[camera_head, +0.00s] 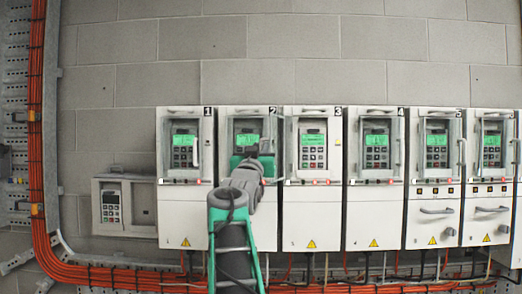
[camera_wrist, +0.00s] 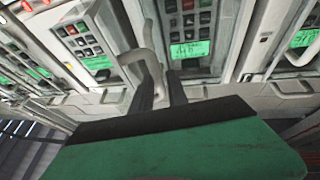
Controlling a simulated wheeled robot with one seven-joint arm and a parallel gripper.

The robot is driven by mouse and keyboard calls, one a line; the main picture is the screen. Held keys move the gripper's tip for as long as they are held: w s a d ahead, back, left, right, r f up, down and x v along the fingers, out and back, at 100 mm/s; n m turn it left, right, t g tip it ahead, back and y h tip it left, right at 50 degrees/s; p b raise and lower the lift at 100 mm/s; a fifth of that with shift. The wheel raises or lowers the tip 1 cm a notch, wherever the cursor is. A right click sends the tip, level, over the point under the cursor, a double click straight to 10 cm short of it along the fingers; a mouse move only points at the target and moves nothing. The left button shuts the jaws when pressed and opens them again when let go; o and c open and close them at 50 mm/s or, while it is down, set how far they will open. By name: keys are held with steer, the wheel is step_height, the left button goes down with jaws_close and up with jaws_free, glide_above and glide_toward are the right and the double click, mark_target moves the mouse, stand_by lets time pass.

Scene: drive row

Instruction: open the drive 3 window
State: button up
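The drive 3 cabinet (camera_head: 296,200) stands in the middle of the row in the head view, its window (camera_head: 313,146) closed flat over a green screen and keypad. A grey horizontal bar shows at the window's top. My gripper (camera_head: 267,147) is at the right side of drive 2, near the gap to drive 3. The upside-down wrist view shows its two dark fingers (camera_wrist: 160,88) at a pale curved handle (camera_wrist: 143,58). The handle's end seems to lie between the fingers; whether they press on it, and which drive it belongs to, I cannot tell.
Drive 1 (camera_head: 185,215), drive 2 (camera_head: 281,120), drive 4 (camera_head: 375,215) and further numbered drives stand close on both sides, with protruding handles. A small grey box (camera_head: 130,215) is at the left. Orange cables (camera_head: 140,280) run below.

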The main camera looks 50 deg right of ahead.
steer(key=b+v, duration=0.3)
steer(key=v, duration=0.4)
steer(key=shift+a+b, duration=0.2)
steer(key=shift+b, duration=0.1)
steer(key=shift+f, duration=0.1)
